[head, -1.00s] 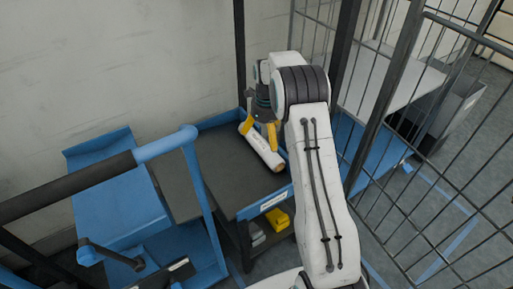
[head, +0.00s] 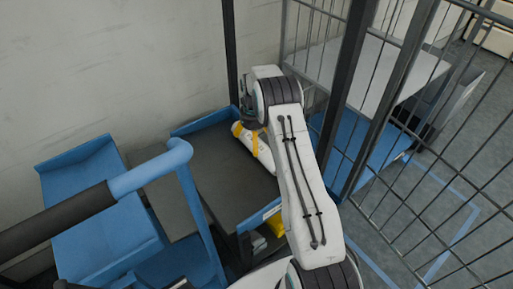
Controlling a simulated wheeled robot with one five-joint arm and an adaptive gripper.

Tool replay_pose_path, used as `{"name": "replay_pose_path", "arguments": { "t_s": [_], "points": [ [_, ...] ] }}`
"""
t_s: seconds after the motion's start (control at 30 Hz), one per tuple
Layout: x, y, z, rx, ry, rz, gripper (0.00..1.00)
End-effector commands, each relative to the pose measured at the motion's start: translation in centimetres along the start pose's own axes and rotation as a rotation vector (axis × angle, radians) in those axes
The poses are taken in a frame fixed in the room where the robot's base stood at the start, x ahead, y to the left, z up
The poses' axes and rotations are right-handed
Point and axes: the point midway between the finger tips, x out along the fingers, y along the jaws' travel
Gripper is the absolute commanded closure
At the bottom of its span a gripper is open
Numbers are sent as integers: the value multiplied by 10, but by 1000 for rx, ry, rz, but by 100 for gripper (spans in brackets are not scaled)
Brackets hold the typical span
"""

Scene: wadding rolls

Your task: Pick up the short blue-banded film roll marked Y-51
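A white roll (head: 264,152) lies on the dark top of the blue-edged cart, slanting from upper left to lower right. Its right side is partly hidden behind my arm. No blue band or Y-51 marking can be made out on it.
The cart top (head: 215,170) is clear left of the roll. A blue tray-like cart (head: 105,225) and a blue-and-black handle (head: 150,170) stand at left. A wire cage (head: 375,130) stands close on the right. A wall is behind.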

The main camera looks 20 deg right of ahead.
Motion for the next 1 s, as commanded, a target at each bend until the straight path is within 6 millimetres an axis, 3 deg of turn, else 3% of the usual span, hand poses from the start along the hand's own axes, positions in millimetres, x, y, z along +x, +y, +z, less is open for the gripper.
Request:
{"name": "replay_pose_path", "arguments": {
  "t_s": [0.27,0.57,1.0],
  "points": [
    [35,1,-2,-1,1,1,0],
    [38,0,-2,-1,0,0,1],
    [38,1,-2,-1,0,0,40]
  ]
}}
